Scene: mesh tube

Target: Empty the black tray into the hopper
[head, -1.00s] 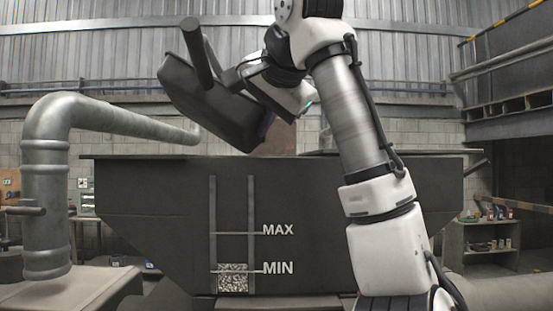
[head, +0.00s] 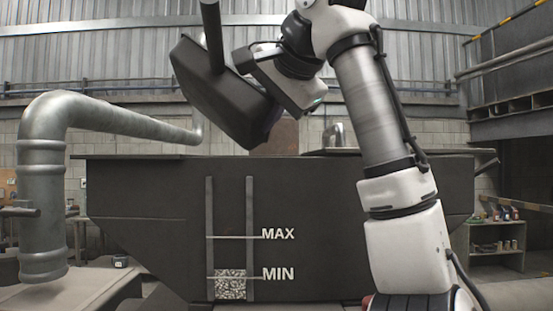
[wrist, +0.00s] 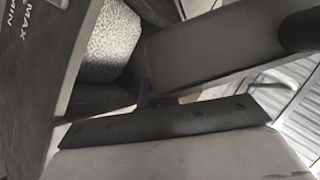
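The black tray (head: 215,92) is held in the air above the dark hopper (head: 330,215), steeply tilted with its lower right corner just above the rim. A black bar (head: 212,38) sticks up from it. My gripper (head: 243,62) is at the tray's upper right side and appears shut on it; the fingertips are hidden. In the wrist view the tray (wrist: 220,45) fills the upper right. Pale grainy material (wrist: 110,45) shows beside the hopper wall marked MAX and MIN (wrist: 25,60). The inside of the tray is hidden in the head view.
The hopper's sight window shows grainy material (head: 231,285) slightly above the MIN line. A thick grey pipe (head: 45,160) stands at the left. A shelf (head: 495,245) with small items is at the right. The air above the hopper's left part is clear.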

